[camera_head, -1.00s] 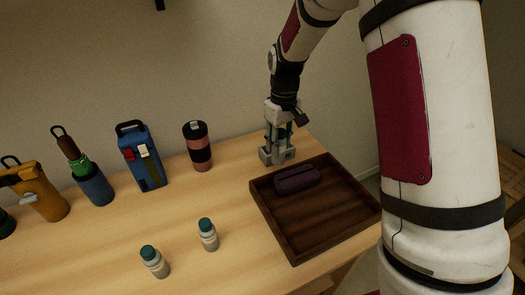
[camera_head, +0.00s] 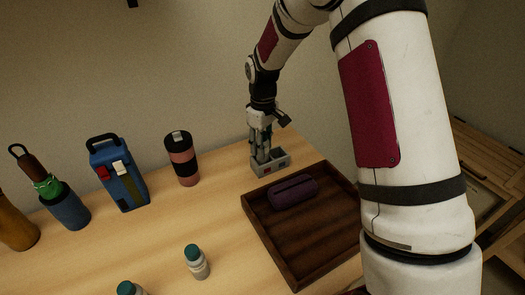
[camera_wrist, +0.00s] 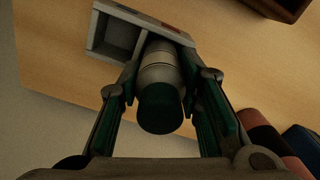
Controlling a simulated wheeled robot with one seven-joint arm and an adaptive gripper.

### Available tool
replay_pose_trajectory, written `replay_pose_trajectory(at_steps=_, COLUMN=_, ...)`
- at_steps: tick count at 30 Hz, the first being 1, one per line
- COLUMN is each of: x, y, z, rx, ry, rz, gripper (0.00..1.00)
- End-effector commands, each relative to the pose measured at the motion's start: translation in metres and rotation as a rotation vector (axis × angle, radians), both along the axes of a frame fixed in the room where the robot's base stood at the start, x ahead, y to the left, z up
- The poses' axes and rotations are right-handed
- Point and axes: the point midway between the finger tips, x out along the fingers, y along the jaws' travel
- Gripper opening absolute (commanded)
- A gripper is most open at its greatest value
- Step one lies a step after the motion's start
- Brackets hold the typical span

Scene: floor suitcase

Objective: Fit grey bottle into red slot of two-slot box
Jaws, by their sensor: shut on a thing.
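A grey bottle with a dark green cap (camera_wrist: 160,105) is between my gripper's fingers (camera_wrist: 163,103) in the wrist view, which are shut on it. The grey two-slot box (camera_head: 283,165) stands on the table near the back edge; it also shows in the wrist view (camera_wrist: 97,32). One slot (camera_wrist: 117,38) is empty. The bottle's far end meets the other slot, beside a red mark (camera_wrist: 176,27); how deep it sits is hidden. In the head view my gripper (camera_head: 261,155) points down at the box's left part, above a red mark on its front.
A dark wooden tray (camera_head: 262,228) holding a purple case (camera_head: 294,191) lies in front of the box. Two small teal-capped bottles (camera_head: 197,262) (camera_head: 128,289) stand at the front.

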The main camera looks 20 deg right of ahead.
Motion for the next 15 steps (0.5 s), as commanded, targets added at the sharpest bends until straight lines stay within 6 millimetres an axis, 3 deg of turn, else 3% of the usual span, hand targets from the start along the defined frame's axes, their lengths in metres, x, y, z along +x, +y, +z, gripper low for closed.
replay_pose_trajectory(at_steps=5, x=0.0, y=0.0, z=-0.023, rx=0.0, ry=0.001, rz=0.0, gripper=0.02)
replay_pose_trajectory(at_steps=15, x=0.0, y=0.0, z=-0.026, rx=0.0, ry=0.0, rz=0.0, gripper=0.02)
